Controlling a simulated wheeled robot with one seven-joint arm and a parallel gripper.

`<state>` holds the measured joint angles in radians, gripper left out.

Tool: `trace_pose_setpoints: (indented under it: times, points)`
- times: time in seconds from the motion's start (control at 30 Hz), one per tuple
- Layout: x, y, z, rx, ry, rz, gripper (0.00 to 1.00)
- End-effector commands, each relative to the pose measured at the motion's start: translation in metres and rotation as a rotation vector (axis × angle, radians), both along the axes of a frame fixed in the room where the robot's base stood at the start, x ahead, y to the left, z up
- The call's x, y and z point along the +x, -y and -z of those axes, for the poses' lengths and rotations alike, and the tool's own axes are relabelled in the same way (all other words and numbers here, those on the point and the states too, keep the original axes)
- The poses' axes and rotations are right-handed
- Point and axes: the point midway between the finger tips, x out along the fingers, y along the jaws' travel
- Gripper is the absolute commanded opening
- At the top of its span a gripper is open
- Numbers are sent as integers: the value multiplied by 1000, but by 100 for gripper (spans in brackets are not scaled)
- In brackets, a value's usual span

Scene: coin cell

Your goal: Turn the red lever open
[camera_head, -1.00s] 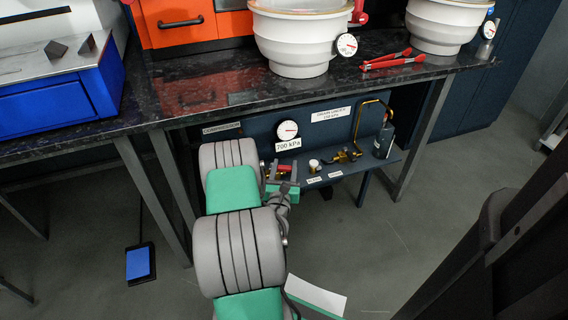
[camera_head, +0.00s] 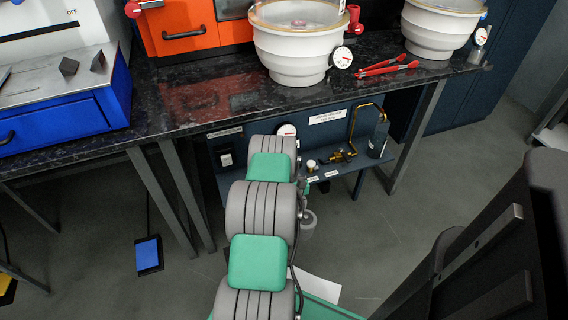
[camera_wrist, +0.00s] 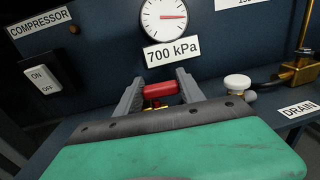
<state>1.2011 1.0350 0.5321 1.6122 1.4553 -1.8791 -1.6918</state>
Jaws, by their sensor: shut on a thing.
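The red lever (camera_wrist: 161,89) shows in the wrist view as a short red bar with a brass fitting (camera_wrist: 158,103) below it. It lies between the two grey fingers of my gripper (camera_wrist: 160,86), which are shut on it, one finger at each end. The lever is in front of the dark blue panel, below the gauge (camera_wrist: 165,18) and its "700 kPa" label (camera_wrist: 172,52). In the head view my arm hides the lever and the gripper's fingers.
A white knob (camera_wrist: 237,86) and a "DRAIN" label (camera_wrist: 298,109) are to the right. A compressor switch (camera_wrist: 41,79) is on the left. The low shelf (camera_head: 345,170) holds brass fittings under the black worktop (camera_head: 215,108). Open floor lies in front.

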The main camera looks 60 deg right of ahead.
Motion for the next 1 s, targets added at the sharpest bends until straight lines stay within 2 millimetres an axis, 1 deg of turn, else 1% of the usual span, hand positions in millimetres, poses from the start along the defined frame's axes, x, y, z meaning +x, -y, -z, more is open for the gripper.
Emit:
trace_pose_setpoints:
  times: [0.2,0.23,0.5,0.77,0.87,1.0]
  points:
    - [0,1,-1,-2,0,1,5]
    - [0,1,-1,-3,1,1,46]
    - [0,0,0,-2,1,1,67]
    - [-1,-1,-1,-1,1,1,67]
    - [-8,-9,-1,1,1,0,67]
    - [-27,-32,-2,2,1,4,67]
